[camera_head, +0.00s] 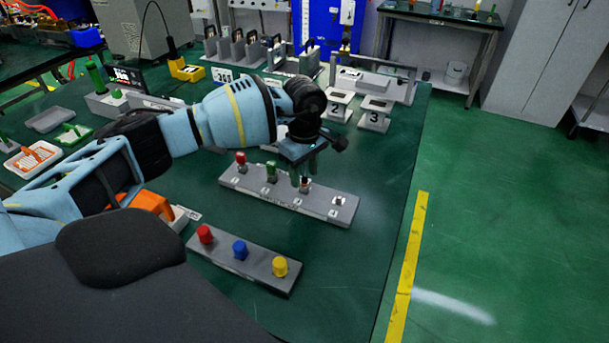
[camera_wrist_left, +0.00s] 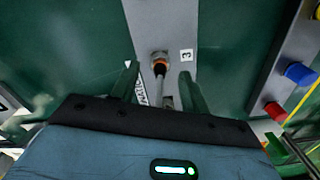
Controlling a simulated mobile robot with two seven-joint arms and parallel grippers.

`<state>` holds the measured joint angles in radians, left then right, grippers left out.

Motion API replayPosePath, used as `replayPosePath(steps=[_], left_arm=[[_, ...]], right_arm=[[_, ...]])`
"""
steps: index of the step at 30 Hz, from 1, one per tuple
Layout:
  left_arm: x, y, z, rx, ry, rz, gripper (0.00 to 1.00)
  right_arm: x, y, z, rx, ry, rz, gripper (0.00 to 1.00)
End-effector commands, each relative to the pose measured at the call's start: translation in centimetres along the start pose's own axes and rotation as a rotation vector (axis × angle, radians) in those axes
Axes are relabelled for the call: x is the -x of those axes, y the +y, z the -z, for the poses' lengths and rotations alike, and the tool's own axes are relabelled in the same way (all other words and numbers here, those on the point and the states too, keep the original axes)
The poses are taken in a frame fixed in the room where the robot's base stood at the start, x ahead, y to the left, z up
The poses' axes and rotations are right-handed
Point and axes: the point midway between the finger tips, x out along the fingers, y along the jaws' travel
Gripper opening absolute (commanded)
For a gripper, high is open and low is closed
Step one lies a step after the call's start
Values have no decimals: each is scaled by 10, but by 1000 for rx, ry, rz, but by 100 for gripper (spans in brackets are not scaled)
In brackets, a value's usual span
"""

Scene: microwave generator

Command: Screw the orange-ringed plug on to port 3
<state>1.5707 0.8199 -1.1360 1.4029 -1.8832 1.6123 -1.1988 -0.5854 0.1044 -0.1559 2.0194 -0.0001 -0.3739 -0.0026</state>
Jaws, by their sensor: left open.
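The orange-ringed plug (camera_wrist_left: 160,68) is small and dark with an orange band. In the left wrist view it stands at the port beside the "3" label (camera_wrist_left: 186,55); I cannot tell how tightly it sits. It also shows in the head view (camera_head: 305,186), partly hidden by the fingers. The ports are on a long grey strip (camera_head: 233,181). My left gripper (camera_head: 304,168) points down over port 3. It is open, with one finger on each side of the plug in the left wrist view (camera_wrist_left: 159,84). My right gripper is not in view.
The strip also carries a red plug (camera_head: 241,160) and a green plug (camera_head: 271,170) to the left, and a bare port (camera_head: 338,200) to the right. A nearer block (camera_head: 222,253) holds red, blue and yellow caps. Numbered stands (camera_head: 374,115) are behind.

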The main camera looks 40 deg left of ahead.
Motion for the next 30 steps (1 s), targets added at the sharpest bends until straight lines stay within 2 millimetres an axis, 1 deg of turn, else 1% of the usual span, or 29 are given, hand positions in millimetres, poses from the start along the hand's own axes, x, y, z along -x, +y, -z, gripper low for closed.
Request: replayPosePath(steps=[1, 6, 9, 12, 17, 30], left_arm=[[10, 1, 0, 0, 0, -5, 45], [37, 0, 0, 0, 0, -3, 45], [50, 1, 0, 0, 0, -3, 45], [58, 0, 0, 0, -1, -1, 45], [62, 0, 0, 0, -1, 0, 45], [62, 0, 0, 0, 0, 0, 45]], right_arm=[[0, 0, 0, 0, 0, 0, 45], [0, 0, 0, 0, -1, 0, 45], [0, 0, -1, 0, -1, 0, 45], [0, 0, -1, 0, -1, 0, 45], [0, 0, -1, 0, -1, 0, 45], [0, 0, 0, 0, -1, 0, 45]])
